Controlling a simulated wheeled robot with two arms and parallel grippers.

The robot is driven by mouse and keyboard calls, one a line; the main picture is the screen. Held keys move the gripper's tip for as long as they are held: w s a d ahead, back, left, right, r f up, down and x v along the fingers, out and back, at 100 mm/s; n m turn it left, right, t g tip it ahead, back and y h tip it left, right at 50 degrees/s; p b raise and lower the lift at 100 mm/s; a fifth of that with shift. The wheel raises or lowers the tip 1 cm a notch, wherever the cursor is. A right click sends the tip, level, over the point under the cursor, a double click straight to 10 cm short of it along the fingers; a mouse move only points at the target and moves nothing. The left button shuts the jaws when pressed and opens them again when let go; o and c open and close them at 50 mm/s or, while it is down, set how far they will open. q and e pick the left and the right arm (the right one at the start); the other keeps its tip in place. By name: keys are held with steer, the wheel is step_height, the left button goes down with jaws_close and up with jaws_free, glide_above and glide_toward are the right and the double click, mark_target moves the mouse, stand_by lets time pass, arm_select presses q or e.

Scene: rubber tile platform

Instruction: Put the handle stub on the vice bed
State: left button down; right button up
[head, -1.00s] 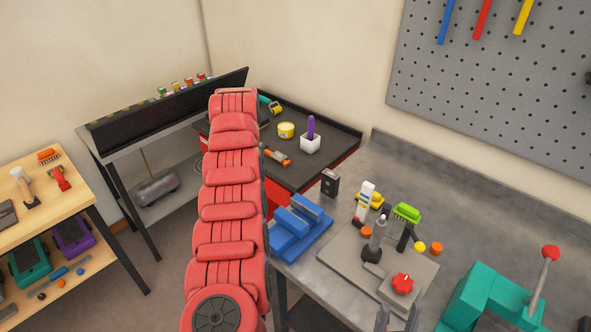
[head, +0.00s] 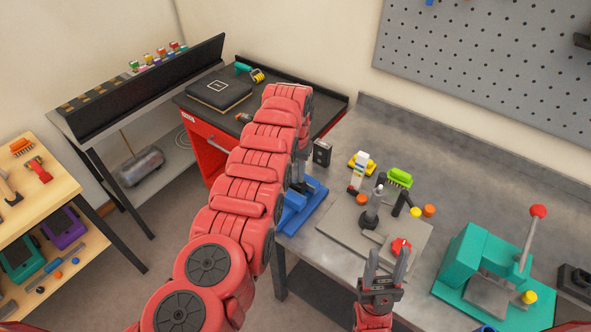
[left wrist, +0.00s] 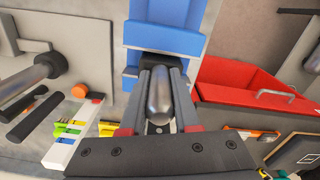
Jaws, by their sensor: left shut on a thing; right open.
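The vice (head: 298,212) is blue and stands at the left edge of the grey bench, partly hidden by my left arm. It also shows at the top of the left wrist view (left wrist: 165,35), just ahead of the fingertips. My left gripper (left wrist: 158,72) is shut on a smooth grey metal piece with a rounded end, which looks like the handle stub (left wrist: 158,98). A dark gap of the vice lies just past the fingertips; I cannot tell whether the stub touches it. In the head view the arm hides the stub. My right gripper (head: 386,262) is open and empty.
A grey plate (head: 345,225) with a dark post and red knob lies right of the vice. A teal press (head: 480,265) is at right. A red cabinet (head: 203,150) adjoins at left.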

mark_target(295, 161)
arm_select(q)
steer(key=shift+f, duration=0.5)
steer(key=shift+f+b, duration=0.4)
steer(key=shift+b, duration=0.05)
steer(key=c, duration=0.6)
jaws_free()
steer(key=shift+o, duration=0.2)
step_height(295, 161, up, 6)
steer(key=p, duration=0.5)
steer(key=shift+r, duration=0.6)
steer(key=shift+f, duration=0.1)
